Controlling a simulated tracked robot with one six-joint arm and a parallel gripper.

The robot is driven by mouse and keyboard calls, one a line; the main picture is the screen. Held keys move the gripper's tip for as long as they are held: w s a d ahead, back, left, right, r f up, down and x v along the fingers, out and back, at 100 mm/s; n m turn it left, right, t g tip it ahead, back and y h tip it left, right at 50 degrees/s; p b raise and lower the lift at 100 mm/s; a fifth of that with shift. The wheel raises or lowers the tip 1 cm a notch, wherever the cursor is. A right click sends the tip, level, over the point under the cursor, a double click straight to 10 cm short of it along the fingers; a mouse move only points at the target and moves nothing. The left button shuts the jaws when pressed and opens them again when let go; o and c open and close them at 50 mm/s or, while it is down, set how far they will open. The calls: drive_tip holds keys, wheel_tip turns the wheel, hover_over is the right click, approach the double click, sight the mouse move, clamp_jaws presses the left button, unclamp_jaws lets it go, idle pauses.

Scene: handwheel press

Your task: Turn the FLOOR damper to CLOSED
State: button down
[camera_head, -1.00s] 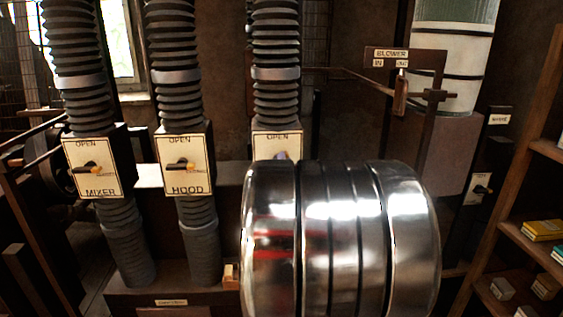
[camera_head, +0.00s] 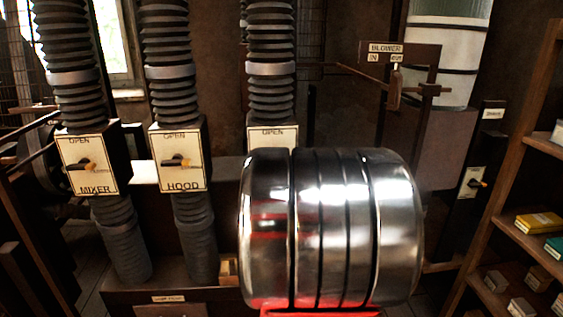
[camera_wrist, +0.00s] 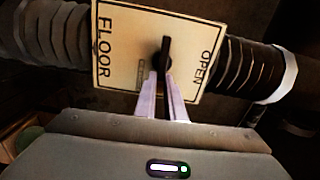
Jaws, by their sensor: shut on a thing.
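The FLOOR damper's cream plate (camera_wrist: 128,40) fills the upper middle of the wrist view, turned sideways, with FLOOR at its left edge and OPEN at its right. A dark handle (camera_wrist: 165,48) stands out from its middle and runs across the line between these words. My gripper (camera_wrist: 163,78) is shut on this handle, its two pale fingers reaching up from below. In the head view only the top of the plate (camera_head: 272,135), with OPEN, shows. The rest of it, the handle and my gripper are hidden behind a shiny metal cylinder.
A BLOWER lever (camera_head: 394,92) hangs at the upper right. A small switch plate (camera_head: 472,181) and a wooden shelf (camera_head: 535,195) are at the right.

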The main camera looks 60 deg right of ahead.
drive_tip(key=shift+s+d+f+m, duration=0.1)
drive_tip(key=shift+f+m, duration=0.1)
drive_tip(key=shift+m, duration=0.2)
drive_tip(key=c, duration=1.8)
unclamp_jaws()
drive_tip(key=shift+c, duration=0.2)
